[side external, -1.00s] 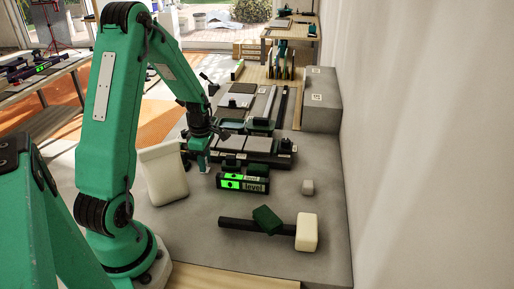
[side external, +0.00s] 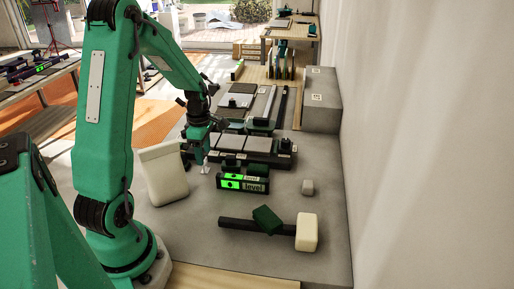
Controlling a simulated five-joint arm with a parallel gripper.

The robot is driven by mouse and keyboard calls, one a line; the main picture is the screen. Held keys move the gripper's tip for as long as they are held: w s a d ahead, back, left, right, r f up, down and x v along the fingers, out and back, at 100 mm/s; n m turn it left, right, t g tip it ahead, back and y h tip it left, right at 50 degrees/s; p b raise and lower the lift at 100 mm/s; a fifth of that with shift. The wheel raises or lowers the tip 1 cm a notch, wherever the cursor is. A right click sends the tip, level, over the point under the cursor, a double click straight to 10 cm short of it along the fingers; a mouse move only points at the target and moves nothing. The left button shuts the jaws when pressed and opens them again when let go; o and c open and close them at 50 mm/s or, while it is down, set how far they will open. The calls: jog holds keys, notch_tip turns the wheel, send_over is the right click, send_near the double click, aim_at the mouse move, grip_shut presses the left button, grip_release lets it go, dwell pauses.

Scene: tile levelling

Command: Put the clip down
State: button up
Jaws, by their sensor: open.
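A small white clip (side external: 205,169) rests on the grey slab (side external: 190,225), just left of the level. My gripper (side external: 203,156) is open and sits just above the clip, pointing down. At this size I cannot tell whether the fingertips still touch it. The black level (side external: 243,183) with bright green windows lies to the right of the clip. Grey tiles (side external: 230,143) lie in a dark frame behind.
A pale bag-like block (side external: 163,176) stands close on the left of my gripper. A mallet with a white head (side external: 307,232) and a dark green block (side external: 267,219) lie in front. A small grey cube (side external: 308,187) sits at right. The slab's front left is clear.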

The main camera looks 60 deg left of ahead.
aim_at(205, 160)
notch_tip(205, 160, up, 8)
jog(key=shift+r, duration=0.2)
dwell(0.7)
jog(key=d+r+m+t, duration=0.2)
jog(key=d+r+m, duration=0.6)
jog(key=d+m, duration=0.35)
jog(key=s+d+r+m+t, duration=0.3)
jog(key=s+d+m, duration=0.5)
jog(key=d+m, duration=0.4)
jog(key=m, duration=0.3)
jog(key=shift+s+d+t, duration=0.25)
jog(key=shift+s+t, duration=0.05)
jog(key=shift+s, duration=0.05)
